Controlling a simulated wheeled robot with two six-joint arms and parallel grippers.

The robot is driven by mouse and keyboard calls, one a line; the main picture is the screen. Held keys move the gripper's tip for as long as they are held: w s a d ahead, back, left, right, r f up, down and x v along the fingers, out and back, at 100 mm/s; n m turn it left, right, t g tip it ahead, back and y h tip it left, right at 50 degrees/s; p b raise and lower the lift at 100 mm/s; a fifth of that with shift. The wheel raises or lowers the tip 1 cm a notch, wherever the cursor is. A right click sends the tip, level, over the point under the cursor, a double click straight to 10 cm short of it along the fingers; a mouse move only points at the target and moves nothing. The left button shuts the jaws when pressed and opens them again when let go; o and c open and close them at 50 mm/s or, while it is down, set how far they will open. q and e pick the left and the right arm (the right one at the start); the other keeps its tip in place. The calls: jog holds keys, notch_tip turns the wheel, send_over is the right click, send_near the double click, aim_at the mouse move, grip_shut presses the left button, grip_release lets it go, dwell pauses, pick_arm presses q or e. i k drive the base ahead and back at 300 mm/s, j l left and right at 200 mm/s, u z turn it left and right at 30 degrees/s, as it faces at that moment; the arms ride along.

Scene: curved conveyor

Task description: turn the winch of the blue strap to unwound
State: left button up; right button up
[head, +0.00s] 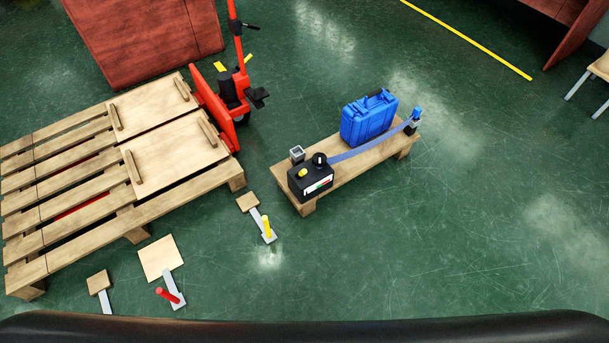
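The blue strap (370,145) runs in the head view from a black winch box (312,182) to a blue-topped post (415,117) on a low wooden bench (345,172). It passes in front of a blue case (369,117) and looks straight. The winch box stands on the bench's near left end. It has a black round knob (320,159), a yellow button (302,173) and a white-framed gauge with coloured bands (319,185). The gauge reading is too small to tell. Neither of my grippers is in view.
A wooden pallet (75,222) with two handled boards lies left, a red pallet jack (222,105) behind it. Small wooden plates with a yellow lever (267,227) and a red lever (167,295) lie on the floor in front. The green floor (480,220) at right is clear.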

aim_at(318, 159)
jog(key=i+l+u, duration=0.15)
jog(key=u, duration=0.25)
jog(key=l+u, duration=0.35)
jog(key=i+l+u, duration=0.15)
jog(key=l, duration=0.45)
jog(key=i+l+u, duration=0.1)
jog(key=l, duration=0.45)
jog(key=i+l+u, duration=0.15)
jog(key=l, duration=0.45)
jog(key=i+l+u, duration=0.1)
jog(key=l, duration=0.55)
